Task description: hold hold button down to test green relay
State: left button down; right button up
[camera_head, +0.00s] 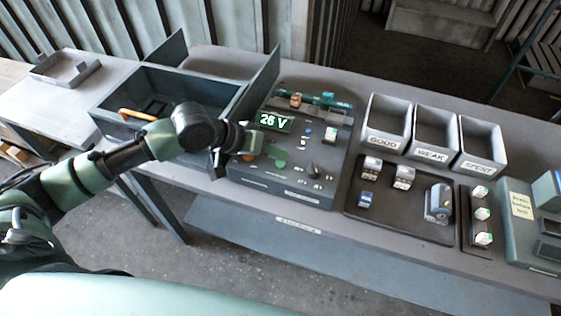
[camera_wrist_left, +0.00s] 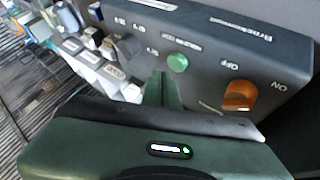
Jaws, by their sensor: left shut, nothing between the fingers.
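The dark grey tester box (camera_head: 275,185) stands on the bench with a lit display (camera_head: 273,121) reading "26 V". My left gripper (camera_head: 246,145) is over its left part, shut and empty. In the left wrist view its green fingertips (camera_wrist_left: 163,82) are beside the round green button (camera_wrist_left: 177,62); I cannot tell whether they touch it. The orange switch (camera_wrist_left: 239,95) is right of the button, by the OFF and ON labels. A small teal-green part (camera_head: 328,97), perhaps the green relay, lies at the box's back. My right gripper is out of view.
Bins labelled GOOD (camera_head: 382,140), WEAK (camera_head: 430,153) and SPENT (camera_head: 478,166) stand right. A dark tray (camera_head: 385,220) with several small parts lies in front of them.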

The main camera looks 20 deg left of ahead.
pick_arm(q)
jog(key=shift+f, duration=0.1)
dwell(0.6)
jog(key=shift+f, duration=0.3)
jog(key=shift+f, duration=0.5)
dwell(1.2)
dwell(1.3)
jog(key=shift+r+p, duration=0.9)
jog(key=shift+p, duration=0.4)
jog(key=shift+r, duration=0.1)
